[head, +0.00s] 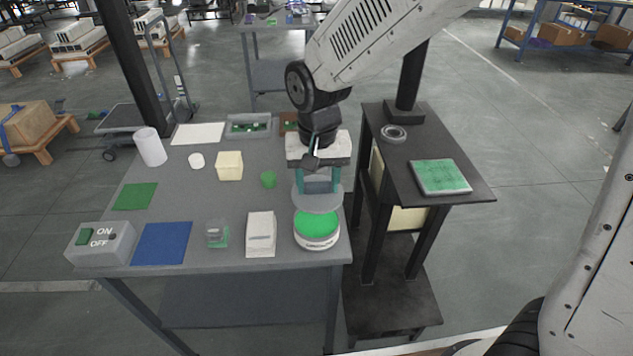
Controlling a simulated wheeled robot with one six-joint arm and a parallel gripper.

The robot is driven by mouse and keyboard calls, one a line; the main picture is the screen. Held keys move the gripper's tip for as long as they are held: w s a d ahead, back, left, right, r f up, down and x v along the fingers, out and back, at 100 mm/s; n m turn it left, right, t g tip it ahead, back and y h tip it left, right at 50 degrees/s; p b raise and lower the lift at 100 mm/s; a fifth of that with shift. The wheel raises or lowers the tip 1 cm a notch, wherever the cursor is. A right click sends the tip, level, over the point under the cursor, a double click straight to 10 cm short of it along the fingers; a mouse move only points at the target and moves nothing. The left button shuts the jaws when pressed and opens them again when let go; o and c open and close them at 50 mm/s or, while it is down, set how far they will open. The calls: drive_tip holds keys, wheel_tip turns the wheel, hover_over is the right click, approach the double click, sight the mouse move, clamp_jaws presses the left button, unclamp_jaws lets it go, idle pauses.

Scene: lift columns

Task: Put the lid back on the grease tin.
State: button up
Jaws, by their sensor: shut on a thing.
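The grease tin (317,240) is a low white round tin near the front right corner of the grey table. Its top shows a green surface (316,223). The lid (318,203), a flat grey disc, hangs level just above and behind the tin in the picture, with its front edge close to the tin's back rim. I cannot tell whether they touch. My gripper (318,188) points down with its teal fingers shut on the lid. The part of the lid between the fingers is hard to make out.
A white box (261,234) stands just left of the tin, with a small clear-and-green container (217,233) beyond it. A blue mat (162,244), a switch box (101,243), and a cream block (229,166) are farther left. A dark stand (440,150) rises at right.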

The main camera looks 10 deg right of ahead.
sight(316, 198)
drive_tip(key=shift+s+a+f, duration=0.1)
drive_tip(key=shift+s+a, duration=0.05)
drive_tip(key=shift+s, duration=0.2)
drive_tip(key=shift+f, duration=3.15)
drive_tip(key=shift+f, duration=0.15)
drive_tip(key=o, duration=1.5)
